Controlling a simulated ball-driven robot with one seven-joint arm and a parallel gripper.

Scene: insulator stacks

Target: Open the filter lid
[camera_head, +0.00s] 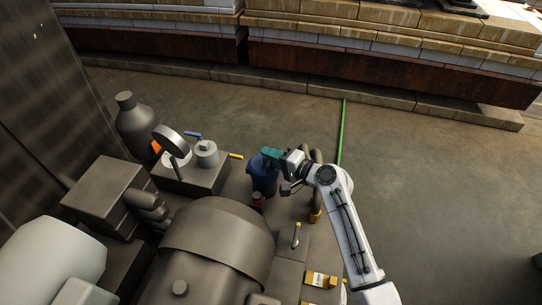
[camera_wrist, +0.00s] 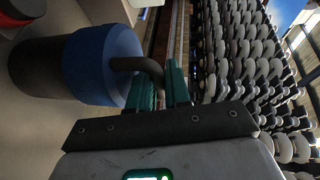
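The filter is a dark cylinder (camera_wrist: 40,80) with a blue lid (camera_wrist: 100,65) seated on its end in the wrist view. The blue lid also shows in the head view (camera_head: 262,178), partly under my gripper. A dark bent handle (camera_wrist: 135,63) stands out from the lid. My gripper (camera_wrist: 163,85) has teal fingers close together, one on each side of the handle, with little gap left around it. In the head view my gripper (camera_head: 271,156) is right over the lid, and the handle is hidden there.
A red-topped part (camera_head: 257,198) stands just in front of the filter. Curved dark pipes (camera_head: 316,180) rise to its right. A block (camera_head: 190,175) with gauge and knob stands left, and a large rounded housing (camera_head: 215,250) nearer. Open floor (camera_head: 430,180) lies right.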

